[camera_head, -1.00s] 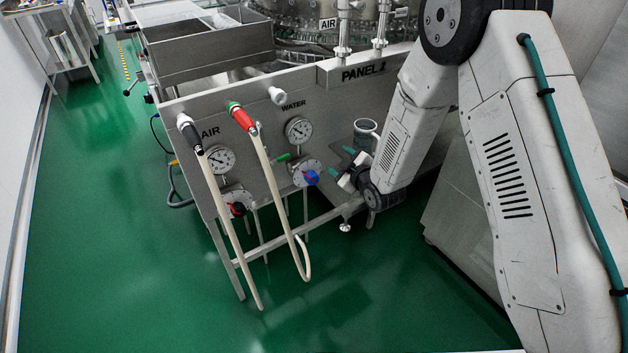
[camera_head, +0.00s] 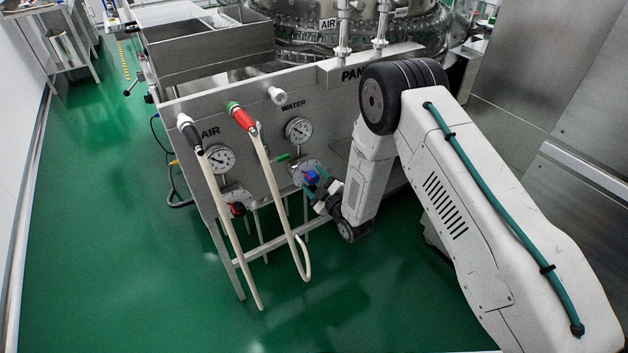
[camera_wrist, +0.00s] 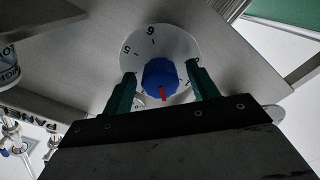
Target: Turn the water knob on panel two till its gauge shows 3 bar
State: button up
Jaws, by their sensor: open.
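The blue water knob (camera_head: 311,177) sits low on the steel panel, under the water gauge (camera_head: 299,130). The gauge's needle is too small to read. In the wrist view the knob (camera_wrist: 160,77) has a red pointer mark towards the picture's bottom, on a pale numbered dial (camera_wrist: 151,42) where 5 and 6 show. My gripper (camera_wrist: 162,88) is open, with one green finger on each side of the knob. I cannot tell whether the fingers touch it. In the head view my gripper (camera_head: 318,185) is at the knob and partly covers it.
An air gauge (camera_head: 220,158) and a red air knob (camera_head: 237,209) are to the left. Two pale hoses, with a black nozzle (camera_head: 186,125) and a red nozzle (camera_head: 240,117), hang before the panel. The green floor (camera_head: 130,270) in front is clear.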

jog(key=shift+w+a, duration=0.2)
jog(key=shift+w, duration=0.05)
jog(key=c, duration=1)
jog(key=shift+m, duration=0.4)
jog(key=m, duration=0.3)
jog(key=shift+m, duration=2.5)
